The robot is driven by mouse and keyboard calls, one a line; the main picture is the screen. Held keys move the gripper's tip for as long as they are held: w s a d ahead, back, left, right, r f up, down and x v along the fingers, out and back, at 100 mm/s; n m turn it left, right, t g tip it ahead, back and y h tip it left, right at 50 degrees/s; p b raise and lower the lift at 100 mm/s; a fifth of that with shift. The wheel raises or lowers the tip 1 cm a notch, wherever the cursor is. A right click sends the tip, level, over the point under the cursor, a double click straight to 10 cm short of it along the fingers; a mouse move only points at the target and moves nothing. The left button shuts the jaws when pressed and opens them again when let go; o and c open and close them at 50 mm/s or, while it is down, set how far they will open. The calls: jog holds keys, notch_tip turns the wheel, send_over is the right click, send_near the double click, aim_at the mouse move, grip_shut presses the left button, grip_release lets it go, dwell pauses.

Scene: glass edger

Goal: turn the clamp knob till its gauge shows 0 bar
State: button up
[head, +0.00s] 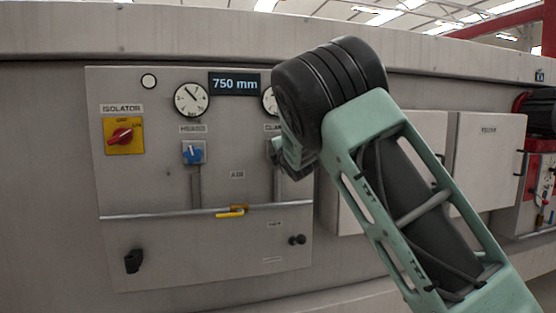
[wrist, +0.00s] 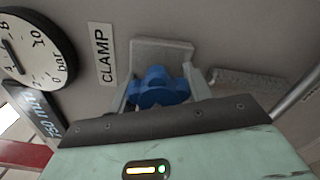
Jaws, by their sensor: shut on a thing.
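The blue clamp knob (wrist: 155,88) sits between the two grey fingers of my gripper (wrist: 158,92) in the wrist view, beside the CLAMP label (wrist: 106,55). The fingers are shut on it. In the head view my wrist hides the knob and most of the clamp gauge (head: 268,101). The clamp gauge (wrist: 38,50) shows partly at the left of the wrist view, turned sideways and cut off by the picture edge. I cannot read the exact value.
Left of my arm on the panel are a second gauge (head: 191,99) with a blue knob (head: 193,153), a red isolator switch (head: 121,136) on yellow, and a 750 mm display (head: 234,84). A rail (head: 150,216) with a yellow handle (head: 232,211) crosses below.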

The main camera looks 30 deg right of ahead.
jog(key=n+b, duration=0.3)
jog(key=f+n+b, duration=0.1)
jog(key=n+b, duration=0.1)
jog(key=n, duration=0.1)
jog(key=shift+b, duration=0.4)
jog(key=n+b, duration=0.3)
jog(key=n, duration=0.1)
jog(key=shift+r+n+b, duration=0.15)
jog(key=shift+n+b, duration=0.15)
jog(key=shift+d+r, duration=0.1)
jog(key=o, duration=1)
jog(key=b+v, duration=0.2)
jog(key=v, duration=1.5)
jog(key=shift+s+r, duration=0.15)
jog(key=shift+s, duration=0.1)
